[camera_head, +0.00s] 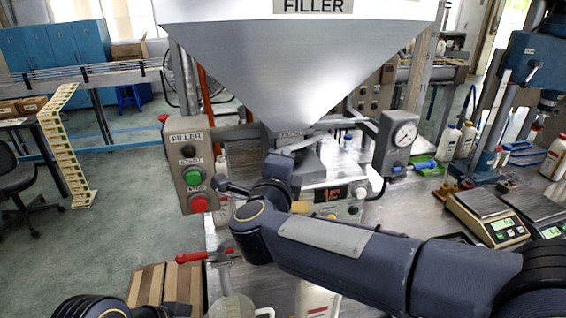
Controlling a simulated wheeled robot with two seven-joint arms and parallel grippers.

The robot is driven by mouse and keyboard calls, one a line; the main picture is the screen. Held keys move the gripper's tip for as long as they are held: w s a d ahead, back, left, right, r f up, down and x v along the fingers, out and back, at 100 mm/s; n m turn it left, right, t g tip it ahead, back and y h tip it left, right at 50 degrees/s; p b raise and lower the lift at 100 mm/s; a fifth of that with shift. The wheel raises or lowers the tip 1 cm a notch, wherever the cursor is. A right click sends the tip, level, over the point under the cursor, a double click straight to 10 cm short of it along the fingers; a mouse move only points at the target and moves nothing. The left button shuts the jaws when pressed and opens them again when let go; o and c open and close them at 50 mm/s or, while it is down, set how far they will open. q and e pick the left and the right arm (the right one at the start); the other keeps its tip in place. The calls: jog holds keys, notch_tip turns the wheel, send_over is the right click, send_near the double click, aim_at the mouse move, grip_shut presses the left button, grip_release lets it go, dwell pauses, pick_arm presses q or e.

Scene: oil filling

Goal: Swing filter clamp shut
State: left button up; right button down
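The filler hopper (300,60) is a large grey cone in the upper middle, narrowing to an outlet fitting (290,134) with a small label. The filter clamp cannot be clearly made out; my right arm covers much of the area below the outlet. My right arm comes in from the right, and its dark gripper end (277,172) is just below the outlet fitting. Its fingers are not clear, and contact cannot be told. A small grey bar-shaped part (233,188) shows left of it. Dark parts of my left arm show at the bottom left; its fingertips are not visible.
A control box (190,165) with green and red buttons hangs left of the outlet. A red-handled valve (205,256) and pale jug (232,306) are below. Scales (488,219) and bottles occupy the right bench.

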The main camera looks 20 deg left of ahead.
jog(key=shift+f, duration=0.1)
jog(key=c, duration=1.3)
grip_release()
jog(key=shift+o, duration=0.3)
jog(key=shift+f, duration=0.2)
